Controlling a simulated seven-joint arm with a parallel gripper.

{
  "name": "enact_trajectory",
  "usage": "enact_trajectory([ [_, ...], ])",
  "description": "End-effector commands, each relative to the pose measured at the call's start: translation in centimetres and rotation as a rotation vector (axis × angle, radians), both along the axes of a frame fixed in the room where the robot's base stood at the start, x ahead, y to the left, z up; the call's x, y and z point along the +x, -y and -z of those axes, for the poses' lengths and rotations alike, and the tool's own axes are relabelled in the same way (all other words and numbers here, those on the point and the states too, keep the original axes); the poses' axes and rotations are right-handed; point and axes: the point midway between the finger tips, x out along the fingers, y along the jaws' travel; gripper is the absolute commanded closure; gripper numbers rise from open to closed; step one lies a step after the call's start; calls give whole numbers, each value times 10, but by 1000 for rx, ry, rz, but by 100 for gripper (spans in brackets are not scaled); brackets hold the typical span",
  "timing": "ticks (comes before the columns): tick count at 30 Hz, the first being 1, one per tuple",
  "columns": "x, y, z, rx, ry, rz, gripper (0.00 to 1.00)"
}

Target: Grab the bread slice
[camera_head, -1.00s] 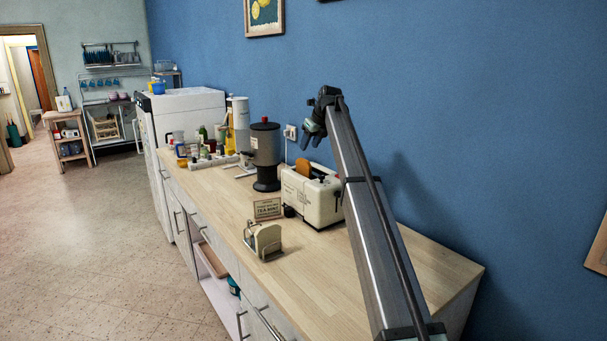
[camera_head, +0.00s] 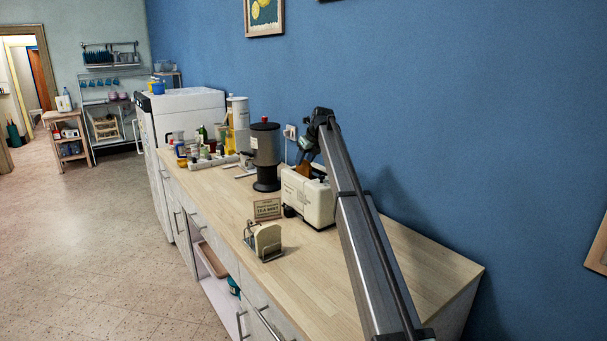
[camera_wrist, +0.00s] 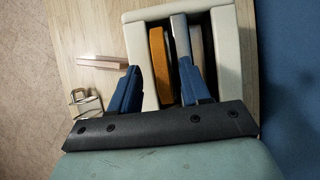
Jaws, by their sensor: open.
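The bread slice (camera_head: 302,171) is orange-brown and stands upright, partly inside the cream toaster (camera_head: 308,203). In the head view my gripper (camera_head: 306,152) is right above the toaster and covers part of the slice. In the wrist view the bread slice (camera_wrist: 160,62) lies between the two blue fingers of my gripper (camera_wrist: 160,68), in the left slot of the toaster (camera_wrist: 134,42). The fingers are apart, with a gap between the left finger and the bread. The right finger is closer to the slice; I cannot tell whether it touches.
A dark dispenser (camera_head: 266,155) stands just left of the toaster on the wooden counter (camera_head: 330,270). A small sign (camera_head: 267,209) and a cream-and-metal holder (camera_head: 264,241) stand in front. The blue wall (camera_head: 450,130) is close behind. The front right counter is clear.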

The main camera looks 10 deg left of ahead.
Motion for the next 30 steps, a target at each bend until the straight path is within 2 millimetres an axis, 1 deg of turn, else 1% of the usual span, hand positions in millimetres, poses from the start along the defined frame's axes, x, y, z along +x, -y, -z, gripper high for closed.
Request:
enact_trajectory([
  [5, 14, -10, 18, -1, -2, 0, 53],
  [9, 18, -15, 32, 0, -1, -1, 53],
  [17, 19, -16, 35, 0, 0, -1, 53],
  [30, 19, -16, 34, 0, 0, 0, 94],
])
